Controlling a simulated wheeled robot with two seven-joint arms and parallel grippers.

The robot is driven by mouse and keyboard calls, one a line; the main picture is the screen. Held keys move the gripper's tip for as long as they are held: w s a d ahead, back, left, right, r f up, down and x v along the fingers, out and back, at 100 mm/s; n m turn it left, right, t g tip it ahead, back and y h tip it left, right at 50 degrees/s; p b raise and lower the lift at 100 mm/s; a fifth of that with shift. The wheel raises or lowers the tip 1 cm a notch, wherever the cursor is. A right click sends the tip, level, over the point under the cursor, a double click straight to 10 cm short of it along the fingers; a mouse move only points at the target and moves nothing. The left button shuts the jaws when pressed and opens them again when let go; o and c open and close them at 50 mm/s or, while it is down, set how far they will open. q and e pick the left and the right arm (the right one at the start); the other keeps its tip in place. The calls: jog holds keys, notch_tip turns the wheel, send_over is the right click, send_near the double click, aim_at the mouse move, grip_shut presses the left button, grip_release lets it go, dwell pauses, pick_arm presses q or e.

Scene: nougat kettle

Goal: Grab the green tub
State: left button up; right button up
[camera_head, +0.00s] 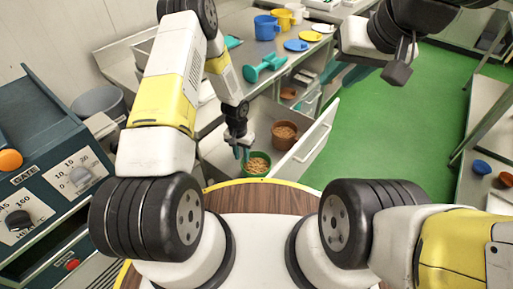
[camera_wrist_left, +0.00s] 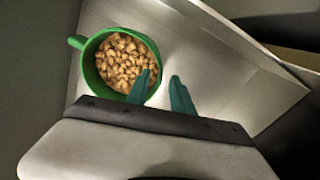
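The green tub (camera_head: 257,164) stands in an open drawer and is filled with pale nuts. In the left wrist view the tub (camera_wrist_left: 87,70) has a small handle at its upper left. My left gripper (camera_head: 242,153) reaches down into the drawer at the tub. In the left wrist view its teal fingers (camera_wrist_left: 160,92) are apart. One finger overlaps the tub's right rim and the other is to the right, outside it. Whether either touches the wall cannot be told. My right gripper (camera_head: 345,75) is raised at the upper right, its finger gap unclear.
A brown tub (camera_head: 285,134) of similar contents stands in the drawer, right of the green one. The drawer front (camera_head: 312,140) rises at the right. A teal object (camera_head: 264,68), blue mug (camera_head: 266,28) and yellow mug (camera_head: 283,19) stand on the counter behind. Green floor at right is clear.

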aim_at(244, 166)
pick_arm(q)
jog(key=f, duration=0.7)
jog(key=shift+w+d+f, duration=0.15)
jog(key=shift+d+f, duration=0.2)
grip_shut()
dwell(1.0)
